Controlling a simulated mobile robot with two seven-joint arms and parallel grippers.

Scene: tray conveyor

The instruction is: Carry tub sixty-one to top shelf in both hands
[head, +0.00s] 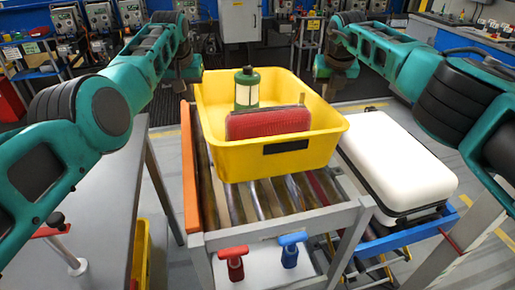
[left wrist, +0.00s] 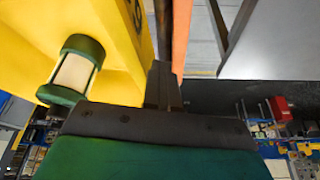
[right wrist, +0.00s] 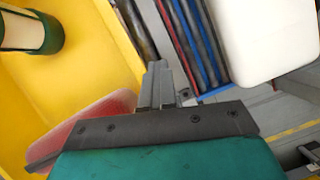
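The yellow tub (head: 215,150) is level above the conveyor rollers; I cannot tell if it touches them. It has a dark label on its near wall and holds a green canister with a pale band (head: 247,90) and a red box (head: 268,122). My left gripper (head: 190,72) is at the tub's left rim. In the left wrist view its fingers (left wrist: 163,85) are close together where the tub wall meets them. My right gripper (head: 330,85) is at the right rim, its fingers (right wrist: 159,85) also close together at the wall. The fingertips are partly hidden. No top shelf is clearly identifiable.
An orange rail (head: 189,170) runs along the conveyor's left side. A white case (head: 398,165) lies on a blue-framed stand at right. Red (head: 233,262) and blue (head: 290,250) handles stand at the conveyor's near end. A grey table (head: 110,200) is at left.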

